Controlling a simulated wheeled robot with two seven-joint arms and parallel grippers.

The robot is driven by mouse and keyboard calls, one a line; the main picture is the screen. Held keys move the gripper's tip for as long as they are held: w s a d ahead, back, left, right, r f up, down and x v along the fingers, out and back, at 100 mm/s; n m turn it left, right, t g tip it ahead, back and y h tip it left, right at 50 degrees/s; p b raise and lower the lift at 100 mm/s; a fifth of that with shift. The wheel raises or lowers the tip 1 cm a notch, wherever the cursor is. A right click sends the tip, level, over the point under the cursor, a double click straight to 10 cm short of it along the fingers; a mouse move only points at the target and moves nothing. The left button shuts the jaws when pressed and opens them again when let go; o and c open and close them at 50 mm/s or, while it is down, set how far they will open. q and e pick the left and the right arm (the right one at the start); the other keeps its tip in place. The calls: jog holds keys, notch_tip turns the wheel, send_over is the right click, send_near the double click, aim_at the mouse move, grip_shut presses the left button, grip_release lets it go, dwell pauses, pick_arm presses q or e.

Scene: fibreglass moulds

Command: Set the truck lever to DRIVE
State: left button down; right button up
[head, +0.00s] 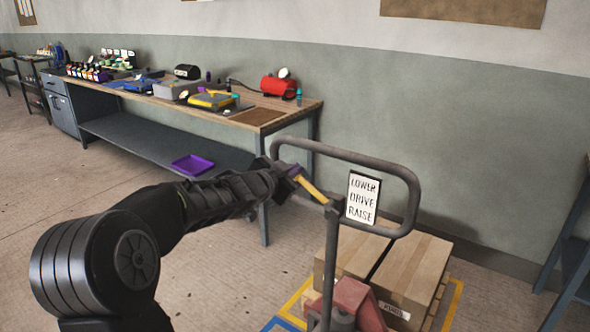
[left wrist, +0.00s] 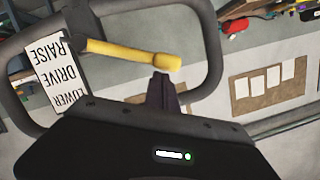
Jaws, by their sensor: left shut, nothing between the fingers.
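The truck handle (head: 400,170) is a grey tube loop on an upright post. A white sign (head: 362,198) on it reads LOWER, DRIVE, RAISE from top to bottom; it appears upside down in the left wrist view (left wrist: 58,78). The yellow lever (head: 313,189) runs from the post up and to the left. Its rounded knob end (left wrist: 168,61) shows in the left wrist view. My left gripper (head: 294,173) is shut and empty, its fingertips (left wrist: 161,78) close by the knob. I cannot tell whether they touch. My right gripper is not in view.
The red truck body (head: 355,298) and brown boxes (head: 400,262) are below the handle. A workbench (head: 270,121) with tools stands along the wall at left, a purple tray (head: 193,165) on its lower shelf. A blue-grey rack (head: 572,250) stands at right.

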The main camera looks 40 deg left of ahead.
pick_arm(q)
jog(key=a+f+n+h+p, duration=0.1)
jog(key=a+f+n+p, duration=0.2)
jog(key=f+p, duration=0.2)
jog(key=p, duration=0.3)
jog(key=shift+f, duration=0.2)
jog(key=shift+r, duration=0.1)
